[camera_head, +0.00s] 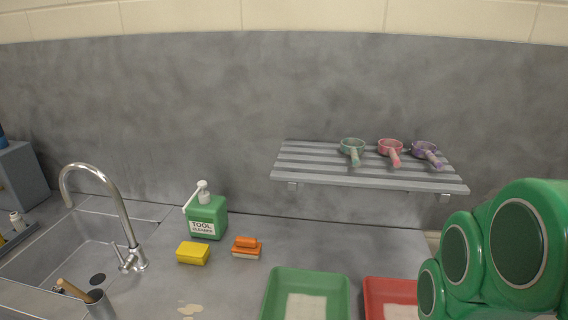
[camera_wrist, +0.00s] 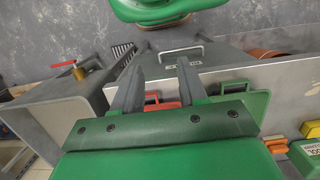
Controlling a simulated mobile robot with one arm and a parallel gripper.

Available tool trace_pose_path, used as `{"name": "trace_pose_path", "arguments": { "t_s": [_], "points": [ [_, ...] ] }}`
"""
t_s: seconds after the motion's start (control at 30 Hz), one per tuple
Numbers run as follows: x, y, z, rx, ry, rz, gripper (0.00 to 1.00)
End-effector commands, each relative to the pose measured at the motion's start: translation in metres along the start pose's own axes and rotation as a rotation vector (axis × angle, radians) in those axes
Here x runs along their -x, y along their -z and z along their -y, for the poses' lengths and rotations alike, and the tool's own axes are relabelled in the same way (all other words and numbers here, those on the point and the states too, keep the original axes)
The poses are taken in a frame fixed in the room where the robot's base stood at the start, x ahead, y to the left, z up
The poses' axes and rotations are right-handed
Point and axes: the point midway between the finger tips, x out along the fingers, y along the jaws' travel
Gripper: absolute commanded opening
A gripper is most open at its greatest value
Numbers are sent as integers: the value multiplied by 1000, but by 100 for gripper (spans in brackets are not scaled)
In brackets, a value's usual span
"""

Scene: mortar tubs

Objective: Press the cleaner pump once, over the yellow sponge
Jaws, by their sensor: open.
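The green cleaner bottle (camera_head: 207,218) with a white pump (camera_head: 202,190) stands on the counter near the wall, its label reading "TOOL CLEANER". The pump's nozzle points left and down. The yellow sponge (camera_head: 193,253) lies on the counter just in front of the bottle, apart from it. In the wrist view, part of the bottle (camera_wrist: 306,158) and part of the sponge (camera_wrist: 311,130) show at the right edge. My gripper (camera_wrist: 158,86) is open and empty, far to the side of both. The gripper is not visible in the head view.
An orange brush (camera_head: 247,247) lies right of the sponge. A green tray (camera_head: 272,291) and a red tray (camera_head: 372,289) are at the front. A faucet (camera_head: 125,217) and sink are left. A slatted shelf (camera_head: 318,176) holds three scoops. Free counter lies in front of the sponge.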

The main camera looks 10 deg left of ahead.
Motion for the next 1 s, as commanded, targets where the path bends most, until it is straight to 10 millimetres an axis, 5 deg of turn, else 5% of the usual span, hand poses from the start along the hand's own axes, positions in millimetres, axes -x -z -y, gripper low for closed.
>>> {"name": "trace_pose_path", "arguments": {
  "t_s": [0.27, 1.0],
  "points": [
    [0, 0, 0, 0, 0, 0, 0],
    [0, 0, 0, 0, 0, 0, 0]
  ]
}}
